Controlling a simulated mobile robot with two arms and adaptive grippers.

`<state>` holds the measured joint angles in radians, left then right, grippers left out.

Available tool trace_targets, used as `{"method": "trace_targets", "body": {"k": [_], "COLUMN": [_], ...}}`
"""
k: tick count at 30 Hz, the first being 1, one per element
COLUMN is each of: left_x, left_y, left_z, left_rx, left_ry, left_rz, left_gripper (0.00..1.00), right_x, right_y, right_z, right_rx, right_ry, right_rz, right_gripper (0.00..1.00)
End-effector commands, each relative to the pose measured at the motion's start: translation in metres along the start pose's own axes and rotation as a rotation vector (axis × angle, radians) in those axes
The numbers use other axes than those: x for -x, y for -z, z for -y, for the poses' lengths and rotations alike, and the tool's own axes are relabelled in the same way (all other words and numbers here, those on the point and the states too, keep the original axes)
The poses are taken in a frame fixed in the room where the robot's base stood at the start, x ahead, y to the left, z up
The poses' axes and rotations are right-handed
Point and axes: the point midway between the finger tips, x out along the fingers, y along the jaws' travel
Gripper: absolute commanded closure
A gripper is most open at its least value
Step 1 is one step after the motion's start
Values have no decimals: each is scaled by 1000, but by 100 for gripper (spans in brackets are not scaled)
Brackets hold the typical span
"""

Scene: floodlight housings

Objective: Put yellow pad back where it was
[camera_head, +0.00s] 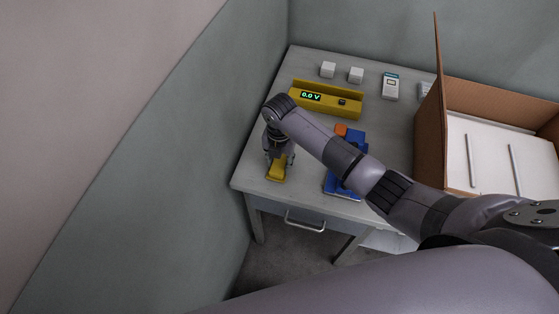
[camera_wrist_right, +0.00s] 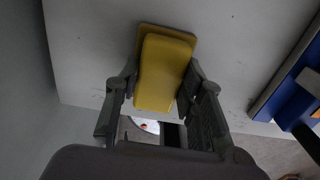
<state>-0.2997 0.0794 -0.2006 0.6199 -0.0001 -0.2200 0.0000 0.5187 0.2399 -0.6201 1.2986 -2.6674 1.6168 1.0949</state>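The yellow pad (camera_head: 276,172) is at the front left corner of the grey table. In the right wrist view the yellow pad (camera_wrist_right: 164,72) shows as a block on a slightly wider plate. My right gripper (camera_head: 279,161) points down over it; in the wrist view the fingers of my right gripper (camera_wrist_right: 160,88) lie close against both sides and look shut on it. I cannot tell whether the pad is lifted off the tabletop. My left gripper is not in view.
A yellow meter (camera_head: 327,100) reading 0.0 V stands behind my arm. A blue tool with orange (camera_head: 345,188) lies partly under it. Small white blocks (camera_head: 356,75) and a white device (camera_head: 390,86) are at the back. An open cardboard box (camera_head: 428,145) stands right; a wall borders the left.

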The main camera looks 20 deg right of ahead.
Motion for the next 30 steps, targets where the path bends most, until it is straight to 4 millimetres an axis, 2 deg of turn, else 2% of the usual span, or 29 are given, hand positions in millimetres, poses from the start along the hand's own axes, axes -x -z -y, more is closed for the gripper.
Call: {"method": "trace_targets", "body": {"k": [9,19,23,30], "left_x": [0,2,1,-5], "left_y": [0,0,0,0], "left_z": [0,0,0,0], "left_rx": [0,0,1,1], "left_ry": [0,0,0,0], "left_rz": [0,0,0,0], "left_gripper": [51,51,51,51], "right_x": [0,3,15,66], "right_y": [0,0,-1,-2], "right_z": [0,0,0,0], "right_rx": [0,0,-1,2], "right_ry": [0,-1,-3,-4], "right_rz": [0,0,3,6], "right_gripper": [44,44,44,44]}}
